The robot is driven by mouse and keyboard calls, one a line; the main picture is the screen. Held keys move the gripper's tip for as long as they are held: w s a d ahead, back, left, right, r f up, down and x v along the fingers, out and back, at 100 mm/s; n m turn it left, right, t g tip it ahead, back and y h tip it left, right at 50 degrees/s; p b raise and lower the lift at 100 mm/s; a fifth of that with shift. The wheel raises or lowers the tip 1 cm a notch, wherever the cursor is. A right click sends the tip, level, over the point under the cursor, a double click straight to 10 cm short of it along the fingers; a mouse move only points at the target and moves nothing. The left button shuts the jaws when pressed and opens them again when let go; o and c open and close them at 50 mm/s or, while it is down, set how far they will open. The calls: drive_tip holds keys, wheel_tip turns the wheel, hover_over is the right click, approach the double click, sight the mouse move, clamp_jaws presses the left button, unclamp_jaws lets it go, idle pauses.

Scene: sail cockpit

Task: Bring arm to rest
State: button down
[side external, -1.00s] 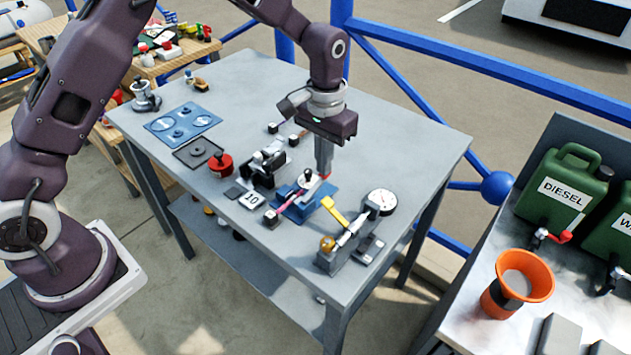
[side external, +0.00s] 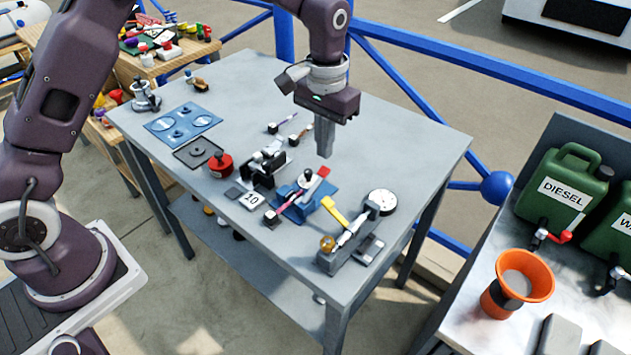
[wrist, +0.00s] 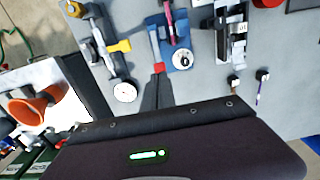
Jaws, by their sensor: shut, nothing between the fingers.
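My gripper (side external: 324,152) hangs above the grey table, pointing down, with its fingers shut and empty. It is apart from the blue fixture (side external: 318,204), which carries a red-tipped lever (side external: 323,172) and stands just in front of and below it. In the wrist view the shut fingers (wrist: 158,82) show in front of the blue fixture (wrist: 181,60) and close to the lever's red tip (wrist: 157,68).
The grey table (side external: 250,75) also holds a yellow-handled device (side external: 333,209), a round dial (side external: 382,201), a black clamp-like device (side external: 262,165) and a red round part (side external: 220,165). Blue railings (side external: 450,70) run behind. An orange funnel (side external: 525,275) and green cans (side external: 560,190) stand at the right.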

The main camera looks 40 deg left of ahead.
drive_tip(key=s+a+r+t, duration=0.2)
drive_tip(key=s+a+r, duration=0.2)
drive_tip(key=s+r, duration=0.9)
drive_tip(key=s+a+r+t, duration=0.1)
drive_tip(key=s, duration=0.7)
drive_tip(key=s+a+r+t, duration=0.1)
drive_tip(key=s+t, duration=0.1)
drive_tip(key=s, duration=0.6)
drive_tip(key=shift+s+a+r+t, duration=0.3)
drive_tip(key=shift+s+a, duration=0.05)
drive_tip(key=shift+s, duration=0.05)
